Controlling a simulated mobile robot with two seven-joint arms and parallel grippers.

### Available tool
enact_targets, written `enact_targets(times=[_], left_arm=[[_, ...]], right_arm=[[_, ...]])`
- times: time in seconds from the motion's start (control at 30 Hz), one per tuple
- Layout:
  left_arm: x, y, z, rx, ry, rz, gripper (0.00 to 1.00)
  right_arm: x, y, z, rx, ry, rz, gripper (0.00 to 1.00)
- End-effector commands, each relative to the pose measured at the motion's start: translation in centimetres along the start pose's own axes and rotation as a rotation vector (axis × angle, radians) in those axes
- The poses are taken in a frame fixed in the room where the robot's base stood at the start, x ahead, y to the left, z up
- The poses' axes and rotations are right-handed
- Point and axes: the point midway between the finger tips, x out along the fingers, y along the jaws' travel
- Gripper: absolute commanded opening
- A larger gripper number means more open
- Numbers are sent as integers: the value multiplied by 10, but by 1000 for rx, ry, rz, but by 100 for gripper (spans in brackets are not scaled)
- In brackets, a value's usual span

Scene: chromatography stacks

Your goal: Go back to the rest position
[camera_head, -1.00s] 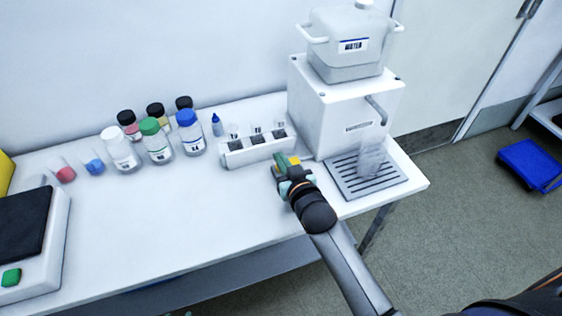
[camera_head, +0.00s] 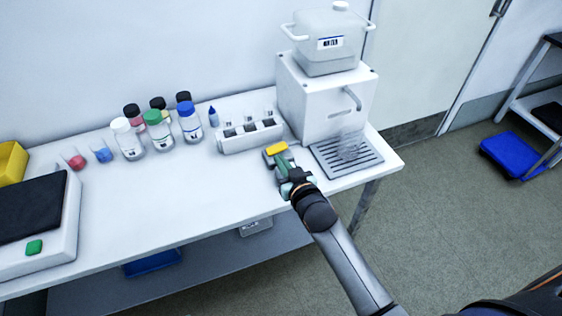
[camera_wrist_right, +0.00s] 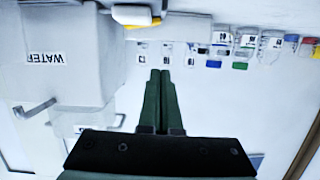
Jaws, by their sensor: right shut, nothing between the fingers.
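My right gripper (camera_head: 282,161) comes in from the lower right in the head view, over the table's front part. Its green fingers are together and empty; they also show in the right wrist view (camera_wrist_right: 160,75). A small item with a yellow top (camera_head: 276,148) is just beyond the fingertips in the head view. A white and yellow item shows at the top of the right wrist view (camera_wrist_right: 135,17). My left gripper is not in view.
A white rack (camera_head: 250,142) and several bottles (camera_head: 158,132) stand behind. The table's front left-middle (camera_head: 150,210) is clear.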

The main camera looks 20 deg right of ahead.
Motion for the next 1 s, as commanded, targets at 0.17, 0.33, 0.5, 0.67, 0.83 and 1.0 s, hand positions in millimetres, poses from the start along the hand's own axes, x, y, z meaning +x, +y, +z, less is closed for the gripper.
enact_targets(times=[0.17, 0.33, 0.5, 0.67, 0.83, 1.0], left_arm=[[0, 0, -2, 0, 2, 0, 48], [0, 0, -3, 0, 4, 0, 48], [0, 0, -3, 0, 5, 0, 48], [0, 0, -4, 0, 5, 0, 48], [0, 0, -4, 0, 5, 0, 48], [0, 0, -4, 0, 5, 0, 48]], right_arm=[[0, 1, -1, -1, 1, 0, 0], [0, 0, -1, -1, 1, 0, 0], [0, 0, -1, -1, 1, 0, 0], [-1, 0, 1, -1, -3, -1, 0], [-29, 2, 45, -17, -86, -14, 0], [-98, 1, 124, -44, -260, -55, 0]])
